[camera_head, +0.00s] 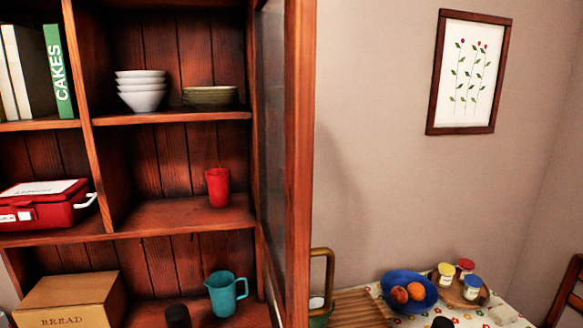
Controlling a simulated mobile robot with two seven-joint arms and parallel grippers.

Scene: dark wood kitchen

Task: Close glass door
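The glass door (299,150) is a reddish wood frame around a dark glass pane (272,130). It stands open at the right side of the wooden cabinet, swung out toward me and seen almost edge-on. Its lower end is cut off by the picture. Two small dark rounded shapes stick up at the bottom edge, one in front of the lower shelf and one in front of the table. They may be tips of my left gripper (177,316) and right gripper (442,322). No finger gap shows, and both appear apart from the door.
The cabinet shelves (185,214) hold books, bowls, a red cup (217,187), a red case (45,204), a teal jug (225,292) and a bread box (75,300). Right of the door, a table holds a blue fruit bowl (408,288), jars and a wooden rack (358,308).

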